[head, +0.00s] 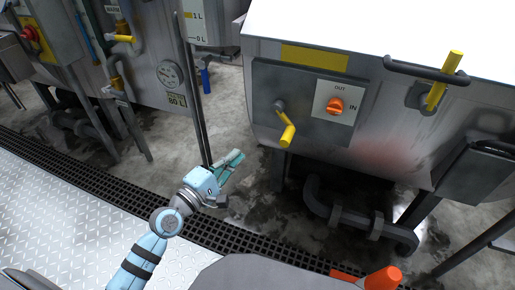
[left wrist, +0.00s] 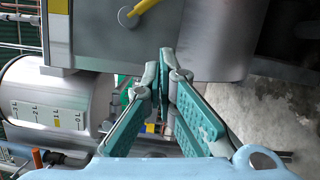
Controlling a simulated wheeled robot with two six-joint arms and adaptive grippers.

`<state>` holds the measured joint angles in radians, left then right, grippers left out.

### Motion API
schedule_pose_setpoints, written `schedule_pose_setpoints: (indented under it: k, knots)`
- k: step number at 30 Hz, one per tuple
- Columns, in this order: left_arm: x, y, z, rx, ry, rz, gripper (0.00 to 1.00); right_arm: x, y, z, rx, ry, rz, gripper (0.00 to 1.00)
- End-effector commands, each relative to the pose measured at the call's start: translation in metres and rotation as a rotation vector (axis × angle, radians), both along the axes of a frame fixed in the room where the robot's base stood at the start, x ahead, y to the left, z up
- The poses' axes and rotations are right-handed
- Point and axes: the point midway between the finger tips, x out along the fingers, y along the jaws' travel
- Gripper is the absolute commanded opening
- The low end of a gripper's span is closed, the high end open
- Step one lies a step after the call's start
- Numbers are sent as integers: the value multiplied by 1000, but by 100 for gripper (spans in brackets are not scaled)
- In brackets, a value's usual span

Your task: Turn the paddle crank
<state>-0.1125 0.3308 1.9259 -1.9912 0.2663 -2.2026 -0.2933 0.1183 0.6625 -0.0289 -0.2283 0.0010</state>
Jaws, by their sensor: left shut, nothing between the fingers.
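A small crank with a yellow handle (head: 287,135) is mounted on the grey front panel of the steel tank, left of an orange knob (head: 336,105) marked OUT and IN. A second yellow handle (head: 444,80) sits on a grey hub further right; I cannot tell from labels which is the paddle crank. My left gripper (head: 236,158) is shut and empty, left of and below the small crank and apart from it. In the left wrist view the fingertips (left wrist: 166,56) meet, and a yellow handle (left wrist: 143,8) shows at the top edge. My right gripper is not in view.
The steel tank (head: 400,140) has a dark bar handle (head: 410,70) and a grey pipe (head: 350,222) below it. A dark floor grating (head: 90,185) runs diagonally under my left arm. An orange-red handle (head: 383,278) shows at the bottom. Floor left of the tank is open.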

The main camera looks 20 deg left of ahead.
Motion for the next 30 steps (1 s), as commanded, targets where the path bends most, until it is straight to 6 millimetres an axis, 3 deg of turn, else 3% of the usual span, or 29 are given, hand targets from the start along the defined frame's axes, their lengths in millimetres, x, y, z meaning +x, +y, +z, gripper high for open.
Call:
schedule_pose_setpoints:
  k: [8, 15, 22, 30]
  knots:
    - [42, -13, 3, 6, -6, 2, 0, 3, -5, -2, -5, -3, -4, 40]
    - [92, -29, 4, 4, -5, 2, 0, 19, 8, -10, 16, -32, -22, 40]
    - [90, -62, 11, 3, -2, 1, 0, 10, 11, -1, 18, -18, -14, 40]
    - [89, -69, 11, 4, -2, 2, 0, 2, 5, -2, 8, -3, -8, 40]
